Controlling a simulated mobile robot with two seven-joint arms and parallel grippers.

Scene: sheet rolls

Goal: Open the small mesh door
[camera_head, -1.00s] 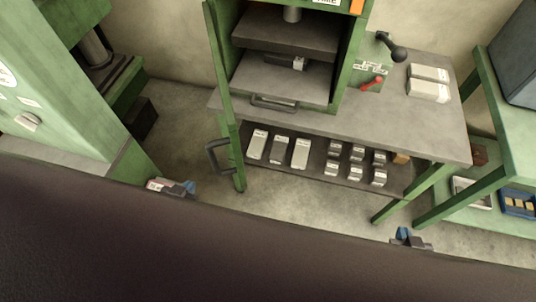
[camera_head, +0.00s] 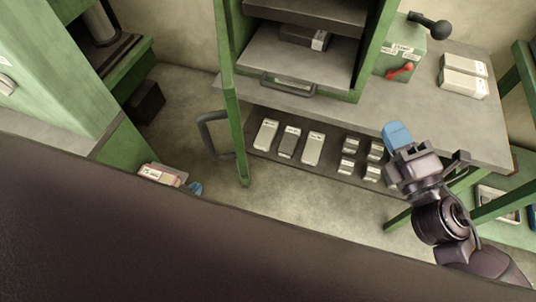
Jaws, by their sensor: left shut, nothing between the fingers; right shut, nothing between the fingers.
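The small mesh door (camera_head: 236,130) is a narrow green frame at the left of the green press cabinet. I see it nearly edge-on, so its mesh does not show clearly. A dark bow handle (camera_head: 206,140) sticks out on its left side.
The grey bench (camera_head: 440,118) carries a switch box (camera_head: 398,58) with a red lever and white packs (camera_head: 463,76). Several small boxes lie on the lower shelf (camera_head: 330,178). A green machine (camera_head: 60,70) stands at left. Floor (camera_head: 185,115) is free left of the door.

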